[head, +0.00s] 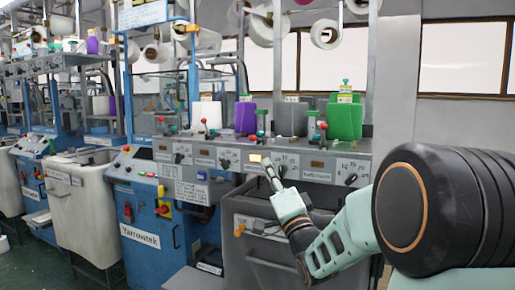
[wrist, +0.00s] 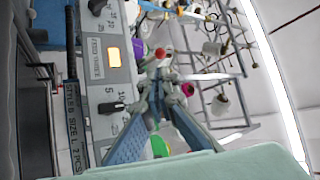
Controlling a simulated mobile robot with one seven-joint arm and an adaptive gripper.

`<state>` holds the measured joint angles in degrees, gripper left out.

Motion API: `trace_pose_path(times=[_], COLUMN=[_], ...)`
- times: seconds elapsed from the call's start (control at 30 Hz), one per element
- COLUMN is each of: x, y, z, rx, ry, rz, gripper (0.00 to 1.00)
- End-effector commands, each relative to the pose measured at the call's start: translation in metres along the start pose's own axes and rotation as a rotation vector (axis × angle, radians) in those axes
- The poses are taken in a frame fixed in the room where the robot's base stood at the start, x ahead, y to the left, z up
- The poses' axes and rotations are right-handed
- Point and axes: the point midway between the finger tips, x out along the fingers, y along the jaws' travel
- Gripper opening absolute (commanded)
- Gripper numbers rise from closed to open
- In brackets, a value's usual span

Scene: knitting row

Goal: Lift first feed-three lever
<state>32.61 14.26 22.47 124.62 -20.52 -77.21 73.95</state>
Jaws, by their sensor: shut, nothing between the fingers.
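The control panel (head: 290,163) runs along the front of a knitting machine, with dials, labels and small levers with red and green knobs. One red-knobbed lever (head: 324,126) stands right of centre, another (head: 204,122) further left. I cannot tell which one is the first feed-three lever. My gripper (head: 268,165) is in front of the panel near a lit amber indicator (head: 256,158). In the wrist view my gripper (wrist: 158,88) has its fingers together and empty, with a red knob (wrist: 160,52) just beyond the tips. Whether they touch is unclear.
A black dial (wrist: 110,107) lies beside the fingers in the wrist view. A dark grey bin (head: 250,225) is below the panel, and a blue Yarrowtek machine (head: 145,215) stands left.

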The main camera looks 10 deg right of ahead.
Motion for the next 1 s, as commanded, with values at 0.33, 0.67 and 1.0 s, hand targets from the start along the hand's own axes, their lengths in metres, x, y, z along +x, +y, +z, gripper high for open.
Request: trace_pose_path(times=[0.33, 0.67, 1.0], x=[0.064, 0.088, 0.088], y=[0.0, -0.001, -0.001], z=[0.001, 0.001, 0.001], rx=[0.001, 0.0, 0.0], ry=[0.0, -0.001, -0.001], rz=[-0.002, 0.0, 0.0], gripper=[0.0, 0.0, 0.0])
